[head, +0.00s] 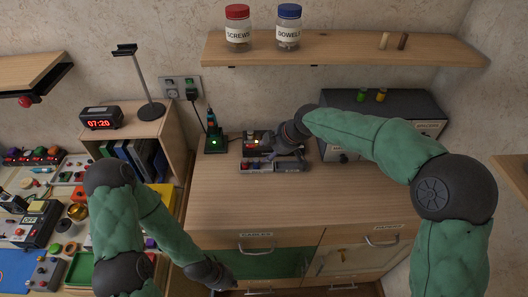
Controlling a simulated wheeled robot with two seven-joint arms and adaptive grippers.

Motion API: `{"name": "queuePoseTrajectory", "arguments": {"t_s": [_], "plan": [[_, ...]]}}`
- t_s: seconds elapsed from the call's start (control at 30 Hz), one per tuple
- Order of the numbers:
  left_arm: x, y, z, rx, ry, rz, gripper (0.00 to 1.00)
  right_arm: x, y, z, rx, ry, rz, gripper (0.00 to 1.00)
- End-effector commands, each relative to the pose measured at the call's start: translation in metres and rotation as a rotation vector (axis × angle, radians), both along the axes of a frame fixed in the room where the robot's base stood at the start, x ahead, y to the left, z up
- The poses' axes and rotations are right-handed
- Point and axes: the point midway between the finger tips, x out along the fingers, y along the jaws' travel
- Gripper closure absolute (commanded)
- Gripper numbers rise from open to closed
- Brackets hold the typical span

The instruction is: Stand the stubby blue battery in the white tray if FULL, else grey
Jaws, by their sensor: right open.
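My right gripper (272,148) is open, low over the back of the wooden cabinet top, at a small dark device with red and light marks (254,137). A narrow grey tray (262,168) with small coloured pieces lies just in front of it, partly covered by the gripper. I cannot pick out the stubby blue battery or read the word FULL. Which container is the white tray is unclear. My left gripper (228,284) hangs low in front of the cabinet's green drawer, apart from the other objects; its fingers are too small to judge.
A black stand with a green light (214,142) is left of the device. A grey box (410,108) stands back right, with yellow and green pieces on top. Jars of screws (238,28) and dowels (288,27) sit on the shelf above. The front cabinet top (270,210) is clear.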

Motion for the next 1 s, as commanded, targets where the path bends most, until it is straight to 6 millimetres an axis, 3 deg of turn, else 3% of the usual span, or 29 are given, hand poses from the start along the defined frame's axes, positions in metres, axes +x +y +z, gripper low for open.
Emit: {"name": "queuePoseTrajectory", "arguments": {"t_s": [0.2, 1.0], "plan": [[0.0, 0.0, 0.004, 0.0, 0.0, 0.0, 1.0, -0.007, -0.007, 0.016, 0.0, 0.0, 0.0, 0.48], [0.0, 0.0, 0.004, 0.0, 0.0, 0.0, 1.0, -0.007, -0.008, 0.017, 0.0, 0.0, 0.0, 0.48]]}}
